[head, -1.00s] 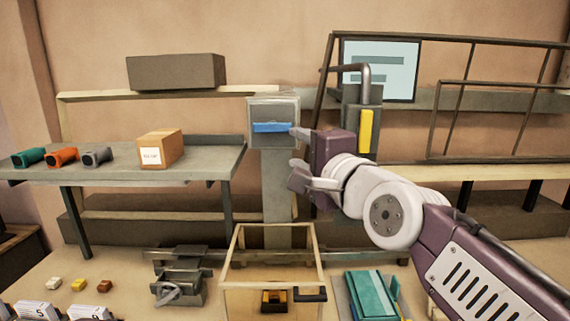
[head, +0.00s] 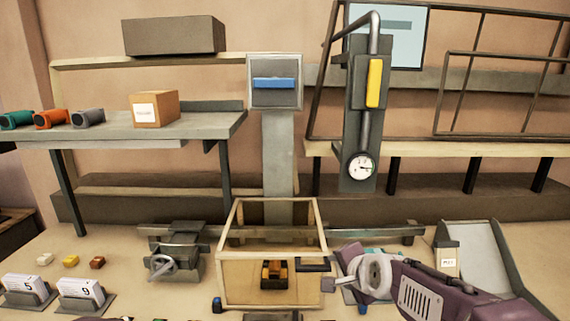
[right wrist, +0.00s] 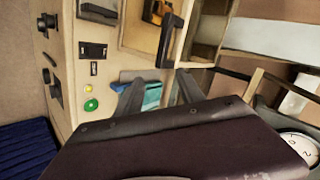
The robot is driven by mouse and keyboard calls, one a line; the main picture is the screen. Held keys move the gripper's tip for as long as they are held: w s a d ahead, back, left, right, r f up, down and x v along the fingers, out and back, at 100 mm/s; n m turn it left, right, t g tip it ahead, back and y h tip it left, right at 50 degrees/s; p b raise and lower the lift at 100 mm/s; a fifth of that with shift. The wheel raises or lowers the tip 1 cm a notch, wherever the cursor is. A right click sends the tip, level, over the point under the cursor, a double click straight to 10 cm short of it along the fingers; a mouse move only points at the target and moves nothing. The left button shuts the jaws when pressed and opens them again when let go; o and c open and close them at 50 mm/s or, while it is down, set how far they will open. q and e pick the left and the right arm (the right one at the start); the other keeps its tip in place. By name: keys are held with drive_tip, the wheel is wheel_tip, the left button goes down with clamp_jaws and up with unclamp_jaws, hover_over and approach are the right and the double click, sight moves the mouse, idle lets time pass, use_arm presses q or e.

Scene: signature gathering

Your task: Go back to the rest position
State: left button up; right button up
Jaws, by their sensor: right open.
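My right gripper (head: 343,294) is low in the head view, just right of the wooden-framed box (head: 228,285), with its arm coming in from the lower right. Its jaws are open and I see nothing held. It partly covers the teal item (head: 375,252) on the bench. In the right wrist view, the two fingers (right wrist: 160,98) stand apart, with the teal item (right wrist: 152,94) showing beyond and between them. My left gripper is in neither view.
A post with a blue bar (head: 273,84) and a grey panel with yellow handle (head: 375,83) and dial (head: 361,168) stand behind. A vise (head: 175,262) and card holders (head: 82,296) are left. A grey chute (head: 475,255) is right. A cardboard box (head: 155,108) sits on the shelf.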

drive_tip(key=s+d+f+n+g+h+b, duration=0.15)
drive_tip(key=s+f, duration=0.25)
drive_tip(key=f, duration=0.4)
drive_tip(key=s+d+f+n+g+y, duration=0.1)
drive_tip(key=s+d+f+n+g, duration=0.2)
drive_tip(key=f, duration=0.4)
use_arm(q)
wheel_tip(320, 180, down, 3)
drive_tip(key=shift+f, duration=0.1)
use_arm(e)
drive_tip(key=s+f+n+g, duration=0.2)
drive_tip(key=s+f+n, duration=0.2)
drive_tip(key=s, duration=0.2)
drive_tip(key=s+f+n+g+h, duration=0.1)
drive_tip(key=s+f+n+g, duration=0.1)
drive_tip(key=s, duration=0.5)
drive_tip(key=shift+s+f+n, duration=0.25)
drive_tip(key=shift+f+n, duration=0.6)
drive_tip(key=shift+f, duration=0.1)
drive_tip(key=shift+d, duration=0.1)
